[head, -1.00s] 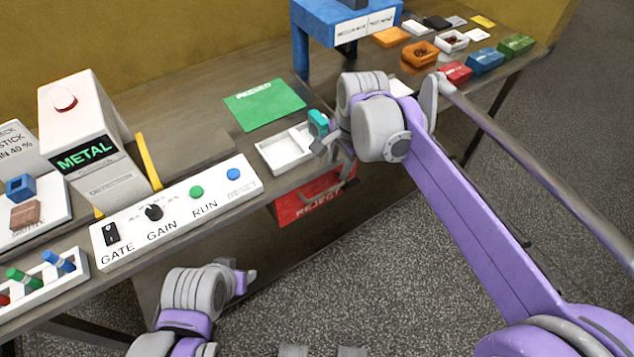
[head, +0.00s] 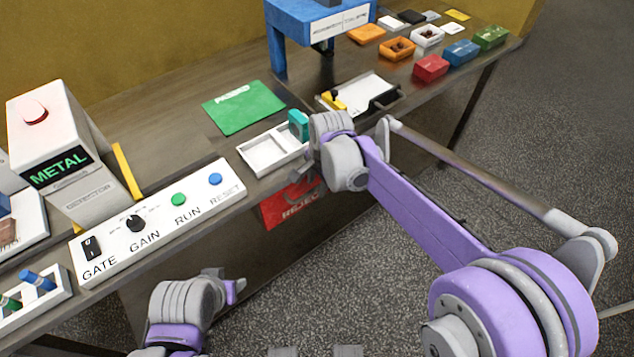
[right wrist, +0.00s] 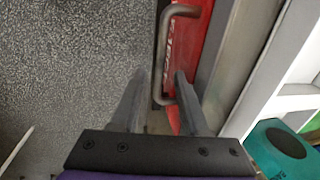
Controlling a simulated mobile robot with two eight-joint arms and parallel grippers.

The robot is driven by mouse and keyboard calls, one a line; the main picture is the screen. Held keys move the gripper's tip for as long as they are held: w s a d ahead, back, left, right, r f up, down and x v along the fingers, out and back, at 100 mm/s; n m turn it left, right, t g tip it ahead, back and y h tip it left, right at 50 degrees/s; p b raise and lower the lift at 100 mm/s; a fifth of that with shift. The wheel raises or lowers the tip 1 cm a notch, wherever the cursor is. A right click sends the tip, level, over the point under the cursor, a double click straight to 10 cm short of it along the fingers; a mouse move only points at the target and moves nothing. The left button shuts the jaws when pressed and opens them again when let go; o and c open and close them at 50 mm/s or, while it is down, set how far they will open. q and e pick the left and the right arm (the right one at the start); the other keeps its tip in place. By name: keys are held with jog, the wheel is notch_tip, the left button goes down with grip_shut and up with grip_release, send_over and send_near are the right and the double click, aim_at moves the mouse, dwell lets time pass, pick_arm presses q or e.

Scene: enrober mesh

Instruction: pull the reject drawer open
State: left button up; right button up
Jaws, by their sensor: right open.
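The reject drawer is a red front (head: 283,208) with white lettering, below the front edge of the bench, and it looks shut. My right gripper (head: 308,186) is at its upper right part and hides part of it. In the right wrist view, the red drawer front (right wrist: 195,38) carries a grey bar handle (right wrist: 160,58). My open right gripper (right wrist: 157,77) has the lower end of the handle between its fingers, with no clear grip on it. My left gripper (head: 236,288) is low in front of the bench, away from the drawer; its jaws are too small to judge.
A white two-part tray (head: 270,152) with a teal piece (head: 298,124) stands on the bench above the drawer. A control panel (head: 160,220) with knob and buttons lies to the left. A green mat (head: 243,107) is behind. The floor in front is clear.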

jog(key=shift+c, duration=0.3)
grip_shut()
dwell(1.1)
